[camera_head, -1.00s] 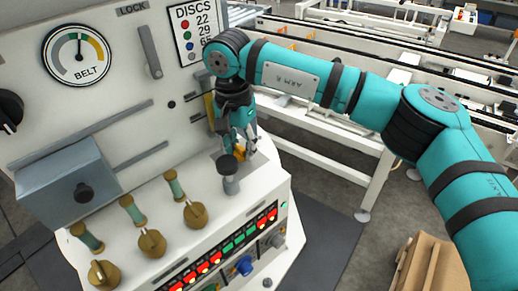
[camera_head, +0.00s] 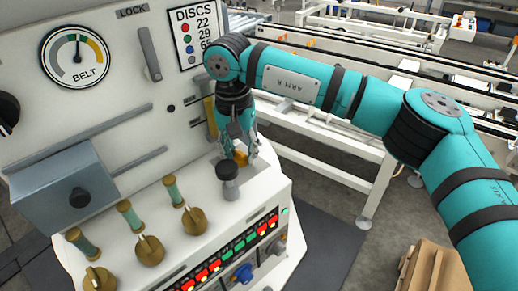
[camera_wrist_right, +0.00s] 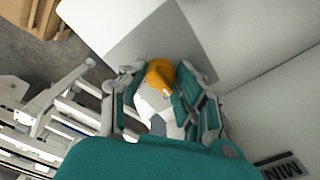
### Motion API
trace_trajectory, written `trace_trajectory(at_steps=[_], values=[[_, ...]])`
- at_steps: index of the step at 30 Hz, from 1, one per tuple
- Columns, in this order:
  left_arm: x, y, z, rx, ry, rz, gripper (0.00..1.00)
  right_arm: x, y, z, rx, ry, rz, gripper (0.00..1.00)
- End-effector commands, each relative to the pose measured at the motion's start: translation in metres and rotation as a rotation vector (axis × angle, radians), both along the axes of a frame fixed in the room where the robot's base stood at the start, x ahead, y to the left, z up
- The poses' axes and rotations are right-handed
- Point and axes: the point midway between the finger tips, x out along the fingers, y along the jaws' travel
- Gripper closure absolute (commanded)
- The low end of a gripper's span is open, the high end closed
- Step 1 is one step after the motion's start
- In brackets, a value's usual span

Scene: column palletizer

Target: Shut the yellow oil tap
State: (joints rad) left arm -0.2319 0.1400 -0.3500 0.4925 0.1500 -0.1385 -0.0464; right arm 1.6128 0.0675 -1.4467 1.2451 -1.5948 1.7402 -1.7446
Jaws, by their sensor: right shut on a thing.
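The yellow oil tap (camera_head: 241,158) is at the right end of the machine's sloped ledge, partly hidden by my right gripper. In the right wrist view the tap's rounded orange-yellow handle (camera_wrist_right: 160,75) lies between the fingers. My right gripper (camera_head: 240,155) points down at the tap, shut on it; it also shows in the right wrist view (camera_wrist_right: 162,90). The tap's base is mostly hidden. My left gripper is in neither view.
A grey knob with a dark top (camera_head: 228,178) stands just in front of the tap. Several brass taps (camera_head: 149,250) line the ledge to the left. Lit buttons (camera_head: 232,248) run along the front panel. A cardboard box (camera_head: 428,268) is on the floor at right.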

Motion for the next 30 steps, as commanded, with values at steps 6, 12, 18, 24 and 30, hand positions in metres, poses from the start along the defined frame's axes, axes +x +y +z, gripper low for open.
trace_trajectory(at_steps=[6,12,18,24,30], values=[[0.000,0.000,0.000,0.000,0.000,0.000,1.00,-0.004,-0.001,-0.003,-0.007,0.013,0.006,0.52],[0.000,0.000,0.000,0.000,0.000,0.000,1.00,-0.002,0.000,-0.001,-0.004,0.008,0.002,0.45],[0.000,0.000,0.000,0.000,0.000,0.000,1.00,-0.001,0.000,0.005,-0.002,0.005,0.000,0.45],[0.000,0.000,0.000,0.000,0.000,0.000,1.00,-0.002,-0.001,0.038,-0.001,0.000,-0.001,0.45],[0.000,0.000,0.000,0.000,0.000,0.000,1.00,-0.005,-0.002,0.081,-0.003,0.000,0.000,0.45]])
